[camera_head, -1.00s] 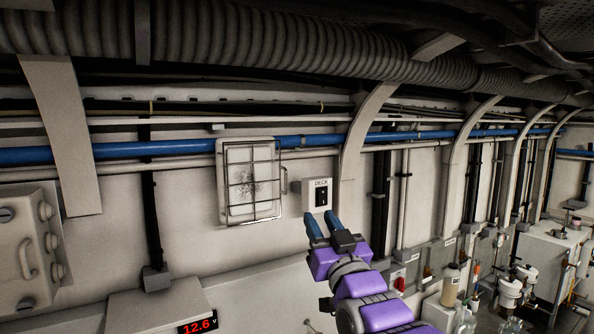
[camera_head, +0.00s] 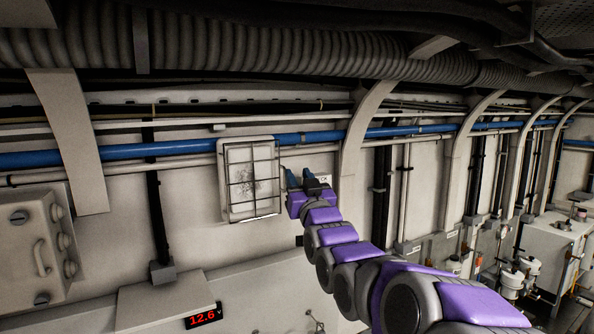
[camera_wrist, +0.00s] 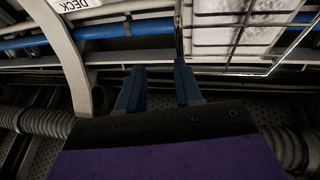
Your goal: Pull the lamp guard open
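The lamp guard (camera_head: 252,180) is a wire grid in a rectangular frame over a pale lamp panel on the wall. It looks closed against the lamp. In the wrist view its frame and bars (camera_wrist: 237,38) fill the upper right. My gripper (camera_head: 299,176) is just right of the guard's right edge in the head view. In the wrist view my gripper (camera_wrist: 159,66) has its two blue fingers apart with nothing held between them. One fingertip lines up with the guard's side bar; I cannot tell whether they touch.
The DECK switch box (camera_head: 327,186) is mostly hidden behind my gripper; its label (camera_wrist: 75,5) shows in the wrist view. A blue pipe (camera_head: 190,148) runs behind the guard's top. A curved rib (camera_head: 359,125) stands to the right. A knobbed grey box (camera_head: 38,240) is at left.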

